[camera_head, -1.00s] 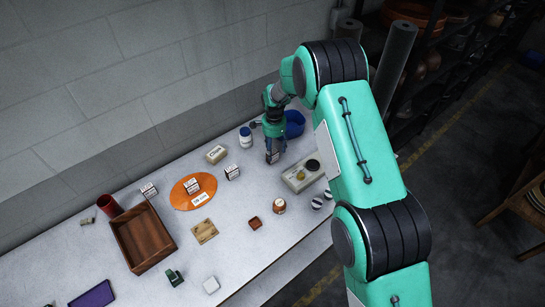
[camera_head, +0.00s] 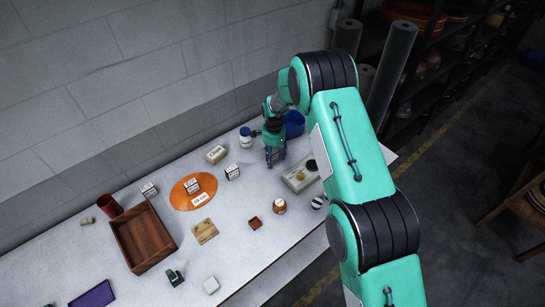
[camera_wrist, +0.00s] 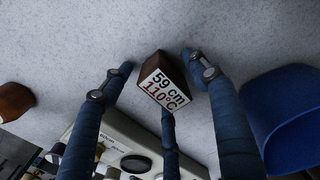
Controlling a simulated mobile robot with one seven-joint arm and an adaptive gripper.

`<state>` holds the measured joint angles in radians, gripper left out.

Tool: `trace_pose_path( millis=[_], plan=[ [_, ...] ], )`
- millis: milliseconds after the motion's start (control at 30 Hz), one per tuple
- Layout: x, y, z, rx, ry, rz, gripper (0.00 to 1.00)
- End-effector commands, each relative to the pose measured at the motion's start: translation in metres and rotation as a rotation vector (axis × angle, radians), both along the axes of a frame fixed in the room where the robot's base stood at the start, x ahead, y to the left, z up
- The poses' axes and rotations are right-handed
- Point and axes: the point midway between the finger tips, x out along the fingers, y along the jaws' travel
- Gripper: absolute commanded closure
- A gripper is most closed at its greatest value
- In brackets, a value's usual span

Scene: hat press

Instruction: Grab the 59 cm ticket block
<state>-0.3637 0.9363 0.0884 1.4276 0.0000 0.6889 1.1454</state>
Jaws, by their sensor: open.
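The 59 cm ticket block (camera_wrist: 162,80) is a small brown block with a white face printed "59 cm" and "110°C" in the wrist view. My gripper (camera_wrist: 157,64) is open, with blue fingers to the left and right of the block and another finger below it. Gaps show between the block and the side fingers. In the head view my gripper (camera_head: 275,158) is low over the far right part of the table, and its fingers hide the block there.
A blue bowl (camera_head: 294,124) stands close beside my gripper, and a white-and-blue jar (camera_head: 246,138) to its left. A beige panel box (camera_head: 300,178) lies just in front. Other ticket blocks stand left, one (camera_head: 232,173) beside an orange disc (camera_head: 180,196). A wooden tray (camera_head: 143,238) is farther left.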

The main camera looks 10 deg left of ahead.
Motion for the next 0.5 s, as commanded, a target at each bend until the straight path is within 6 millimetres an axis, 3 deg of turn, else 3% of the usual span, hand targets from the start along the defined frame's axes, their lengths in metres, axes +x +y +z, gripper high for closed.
trace_pose_path(
  millis=[333, 500],
  plan=[
    [0.0, 0.0, 0.0002, 0.0, 0.0, 0.0, 0.41],
    [-0.0001, -0.0001, 0.0003, 0.0, 0.0, 0.0, 0.72]
  ],
)
